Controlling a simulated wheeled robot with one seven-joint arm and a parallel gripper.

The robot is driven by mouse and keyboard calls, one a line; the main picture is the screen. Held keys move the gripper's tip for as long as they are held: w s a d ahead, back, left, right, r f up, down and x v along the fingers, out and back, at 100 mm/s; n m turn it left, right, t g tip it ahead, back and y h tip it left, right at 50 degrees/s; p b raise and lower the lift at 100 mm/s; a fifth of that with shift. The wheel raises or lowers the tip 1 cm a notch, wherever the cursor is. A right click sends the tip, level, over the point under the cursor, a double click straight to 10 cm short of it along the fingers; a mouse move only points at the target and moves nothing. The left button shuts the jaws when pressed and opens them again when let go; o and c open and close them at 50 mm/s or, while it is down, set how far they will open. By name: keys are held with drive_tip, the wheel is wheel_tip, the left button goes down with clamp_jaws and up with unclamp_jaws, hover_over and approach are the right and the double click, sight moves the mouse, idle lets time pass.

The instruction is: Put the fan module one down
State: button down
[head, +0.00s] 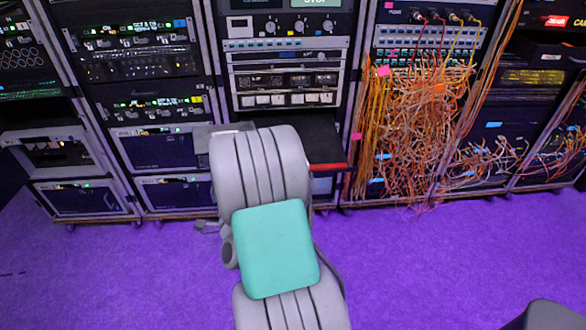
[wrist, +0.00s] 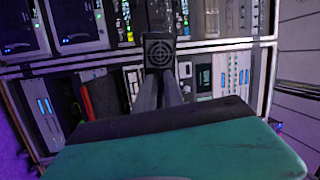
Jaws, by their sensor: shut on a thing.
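The fan module (wrist: 158,52) is a small dark square block with a round ringed grille on its face. It shows in the upper middle of the wrist view. My gripper (wrist: 161,78) is shut on it, with the two dark fingers meeting at its lower part. The equipment racks show behind the module; I cannot tell whether it touches anything there. In the head view my grey and teal arm covers the middle, and I cannot make out the module or the fingers.
A dark shelf with a red front edge (head: 328,167) juts from the middle rack. Tangled orange cables (head: 425,125) hang on the rack to the right. Racks with lit units (head: 155,105) stand to the left. The purple floor (head: 430,270) in front is mostly clear.

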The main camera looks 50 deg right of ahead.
drive_tip(key=s+d+f+g+h+b, duration=0.1)
drive_tip(key=s+d+f+b, duration=0.1)
drive_tip(key=d+f+b, duration=0.6)
drive_tip(key=s+d+f+m+g+h+b, duration=0.1)
drive_tip(key=s+d+f+b, duration=0.2)
drive_tip(key=d+f+b, duration=0.6)
drive_tip(key=shift+s+d+f+m+g+h+b, duration=0.2)
drive_tip(key=shift+d+f+m+g+h+b, duration=0.15)
drive_tip(key=shift+d+b, duration=1.95)
drive_tip(key=shift+d+p, duration=0.4)
drive_tip(key=shift+f, duration=0.15)
drive_tip(key=c, duration=1.5)
unclamp_jaws()
drive_tip(key=shift+o, duration=0.2)
